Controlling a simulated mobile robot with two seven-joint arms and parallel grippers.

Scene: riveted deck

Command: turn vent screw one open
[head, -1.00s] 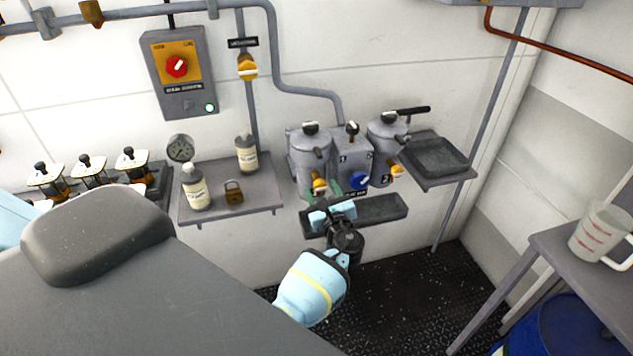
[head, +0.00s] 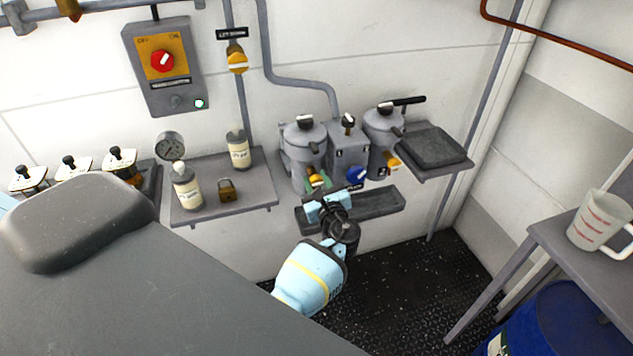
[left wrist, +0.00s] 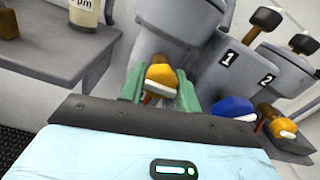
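Two grey pots stand side by side on the wall, the left pot (head: 304,146) and the right pot (head: 382,128), with a block (head: 349,140) marked 1 and 2 nearby. A yellow knob with a white bar (left wrist: 162,78) is low on the left pot. My left gripper (head: 318,186) is just in front of it. In the left wrist view its green fingers (left wrist: 160,90) stand apart, one on each side of the yellow knob; I cannot tell whether they touch it. Which fitting is vent screw one is not readable. My right gripper is not in view.
A blue knob (head: 356,175) and a second yellow knob (head: 392,163) sit right of my gripper. A narrow grey trough (head: 375,204) runs below. A shelf (head: 250,195) with bottles and a padlock is at left, a grey tray (head: 435,147) at right.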

